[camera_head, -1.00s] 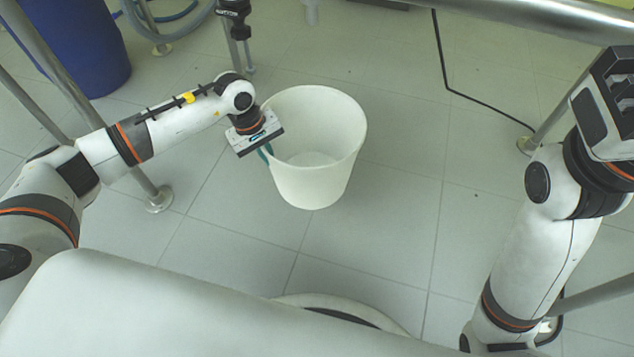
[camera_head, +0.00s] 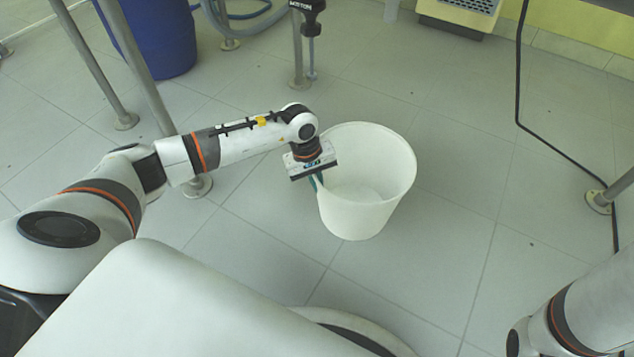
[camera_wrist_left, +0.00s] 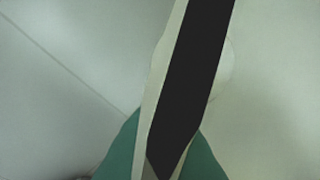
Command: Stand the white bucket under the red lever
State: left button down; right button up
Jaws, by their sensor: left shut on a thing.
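The white bucket (camera_head: 367,205) is upright and open at the top, in the middle of the head view. My left gripper (camera_head: 317,181) is shut on the left side of its rim, with teal fingers either side of the wall. Whether the bucket's bottom touches the floor is hard to tell. In the left wrist view the teal fingertips (camera_wrist_left: 160,163) flank a pale edge and a dark strip at close range. My right gripper is out of view; only part of my right arm shows at the lower right. I see no red lever.
A blue barrel (camera_head: 158,38) stands at the upper left near metal legs (camera_head: 150,75). A dark fitting (camera_head: 308,8) hangs at the top. A black cable (camera_head: 545,135) runs down to a leg foot (camera_head: 600,200) at the right. Tiled floor around the bucket is clear.

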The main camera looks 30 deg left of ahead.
pick_arm(q)
jog(key=c, duration=2)
grip_release()
jog(key=shift+f, duration=0.15)
jog(key=o, duration=0.4)
jog(key=shift+o, duration=0.2)
